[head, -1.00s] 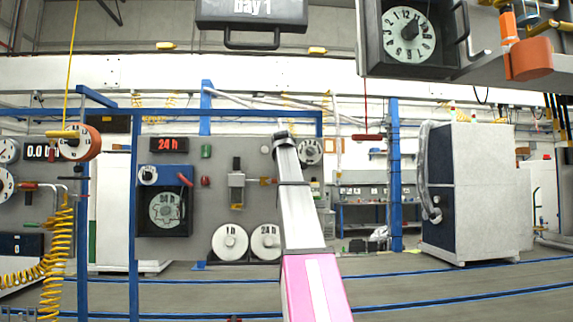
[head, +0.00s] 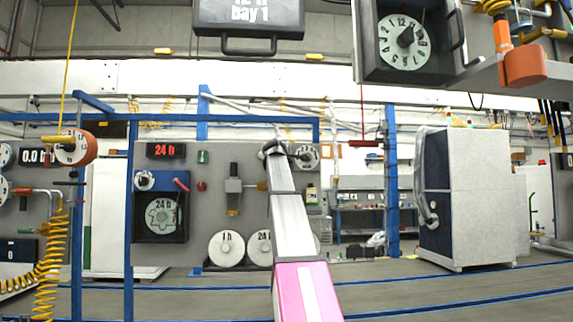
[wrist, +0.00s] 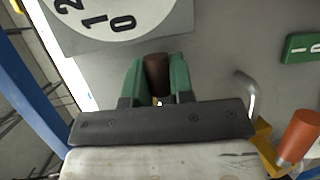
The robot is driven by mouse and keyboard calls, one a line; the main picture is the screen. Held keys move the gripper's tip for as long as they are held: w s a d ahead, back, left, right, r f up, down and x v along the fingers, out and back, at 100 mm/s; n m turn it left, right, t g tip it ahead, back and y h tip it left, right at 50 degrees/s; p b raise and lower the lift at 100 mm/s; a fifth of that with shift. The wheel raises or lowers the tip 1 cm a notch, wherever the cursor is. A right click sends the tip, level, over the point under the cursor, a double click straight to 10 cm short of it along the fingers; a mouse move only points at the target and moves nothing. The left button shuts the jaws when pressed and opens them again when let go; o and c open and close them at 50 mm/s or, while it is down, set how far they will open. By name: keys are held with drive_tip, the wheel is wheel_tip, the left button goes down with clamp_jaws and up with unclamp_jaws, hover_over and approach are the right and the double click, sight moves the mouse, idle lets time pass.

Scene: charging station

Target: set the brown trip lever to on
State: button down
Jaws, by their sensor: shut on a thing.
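The brown trip lever (wrist: 157,73) shows in the wrist view as a short dark brown grip standing out from the grey panel (wrist: 220,50). My gripper (wrist: 157,80) has its two green fingers on either side of it, closed against it. In the head view the end of my arm (head: 274,150) reaches the grey panel just left of a small round dial (head: 306,157). The lever and fingers are hidden there behind my arm. The lever's on or off marking cannot be read.
In the wrist view a white numbered dial (wrist: 125,15) lies above left, a green label (wrist: 303,47) at right, and an orange-brown handle (wrist: 300,137) at lower right. In the head view blue posts (head: 392,180) and a white cabinet (head: 476,195) stand at right.

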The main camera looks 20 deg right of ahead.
idle(0.4)
drive_tip(key=c, duration=1)
unclamp_jaws()
drive_tip(key=v, duration=1)
drive_tip(key=shift+s+a, duration=0.25)
drive_tip(key=shift+s, duration=0.05)
